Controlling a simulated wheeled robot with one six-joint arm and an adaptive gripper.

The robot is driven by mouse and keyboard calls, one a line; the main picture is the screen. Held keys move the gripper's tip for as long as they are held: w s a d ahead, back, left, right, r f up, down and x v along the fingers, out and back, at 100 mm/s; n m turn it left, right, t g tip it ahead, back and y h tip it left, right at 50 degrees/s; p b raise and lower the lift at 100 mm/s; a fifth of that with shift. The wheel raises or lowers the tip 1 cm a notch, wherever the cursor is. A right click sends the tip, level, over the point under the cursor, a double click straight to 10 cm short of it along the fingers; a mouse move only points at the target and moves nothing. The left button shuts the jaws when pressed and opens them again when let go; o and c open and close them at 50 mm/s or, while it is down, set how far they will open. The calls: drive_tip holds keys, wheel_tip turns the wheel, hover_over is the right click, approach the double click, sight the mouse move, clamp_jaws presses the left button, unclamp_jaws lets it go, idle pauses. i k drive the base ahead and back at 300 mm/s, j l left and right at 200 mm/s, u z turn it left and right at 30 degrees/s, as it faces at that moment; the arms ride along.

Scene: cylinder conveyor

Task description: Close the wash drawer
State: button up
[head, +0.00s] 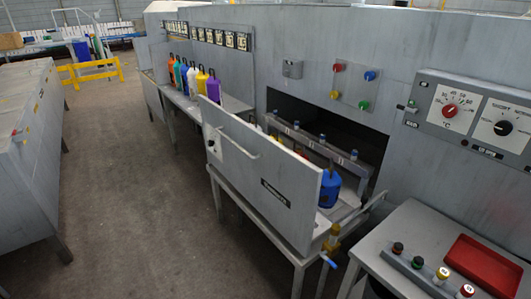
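The wash drawer (226,150) is open, pulled out of a dark opening (350,128) in the grey machine wall. Its tall grey front panel stands upright, with a bar handle and a dark label on its outer face. A blue bottle (329,190) stands inside the drawer near its right end. A rail with several small blue-topped parts (322,139) runs behind the panel. The panel hides most of the drawer's inside. My gripper is not in view.
A yellow fitting with a blue lever (331,242) sits at the drawer's near right corner. A side table with knobs and a red tray (483,264) stands at lower right. Several coloured bottles (193,82) stand beyond the drawer. Clear floor (125,190) lies left, before a grey cabinet (28,150).

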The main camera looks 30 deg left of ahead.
sight(284, 187)
drive_tip(key=i+j+u, duration=0.3)
drive_tip(key=i+j, duration=0.15)
drive_tip(key=j, duration=0.15)
drive_tip(key=i+j+u, duration=0.3)
drive_tip(key=i+j, duration=0.2)
drive_tip(key=i, duration=0.05)
